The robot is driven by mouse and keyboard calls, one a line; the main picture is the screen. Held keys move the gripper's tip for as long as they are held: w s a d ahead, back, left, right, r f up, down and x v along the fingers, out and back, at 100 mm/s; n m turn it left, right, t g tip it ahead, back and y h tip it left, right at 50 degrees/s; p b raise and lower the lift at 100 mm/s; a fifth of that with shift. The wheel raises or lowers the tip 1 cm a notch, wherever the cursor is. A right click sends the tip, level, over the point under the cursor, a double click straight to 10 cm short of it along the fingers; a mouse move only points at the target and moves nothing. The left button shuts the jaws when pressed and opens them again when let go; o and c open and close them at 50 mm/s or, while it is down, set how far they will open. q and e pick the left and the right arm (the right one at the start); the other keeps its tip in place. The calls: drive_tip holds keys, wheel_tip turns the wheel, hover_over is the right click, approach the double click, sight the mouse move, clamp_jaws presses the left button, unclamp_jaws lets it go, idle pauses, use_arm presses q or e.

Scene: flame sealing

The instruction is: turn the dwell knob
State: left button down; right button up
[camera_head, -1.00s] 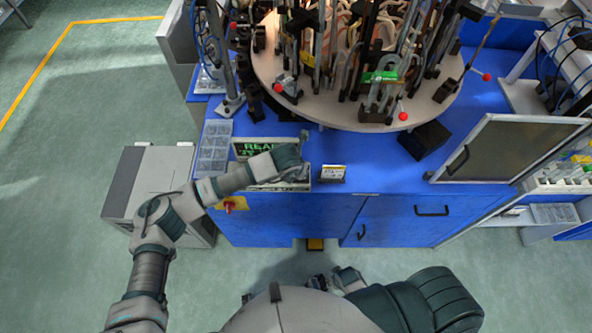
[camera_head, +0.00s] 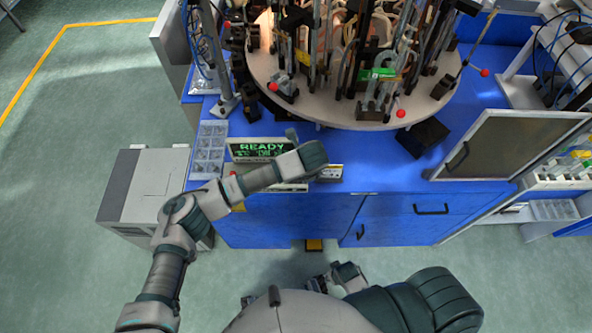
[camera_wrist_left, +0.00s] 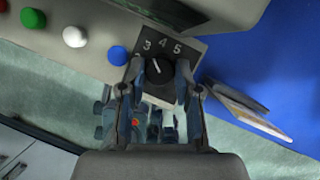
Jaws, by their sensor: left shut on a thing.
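In the head view my left wrist (camera_head: 313,155) covers the knob and the fingers, at the front edge of the blue bench.
A green READY display (camera_head: 258,148) stands left of my wrist. Blue (camera_wrist_left: 117,55), white (camera_wrist_left: 74,37) and green (camera_wrist_left: 88,10) buttons line the panel beside the knob. A small labelled box (camera_head: 331,172) is close on the right. A round turntable (camera_head: 330,110) crowded with fixtures stands behind.

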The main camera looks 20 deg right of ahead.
use_arm(q)
drive_tip(key=shift+w+r+n, duration=0.15)
drive_tip(key=shift+n, duration=0.35)
drive_tip(key=c, duration=1.2)
unclamp_jaws()
drive_tip(key=shift+o, duration=0.5)
drive_tip(key=shift+w+d, duration=0.1)
drive_tip(key=shift+f, duration=0.2)
drive_tip(key=shift+r, duration=0.1)
drive_tip(key=shift+s+d+r, duration=0.1)
drive_tip(key=shift+s+r, duration=0.1)
drive_tip(key=shift+r, duration=0.05)
drive_tip(key=v, duration=1.1)
drive_tip(key=shift+d, duration=0.25)
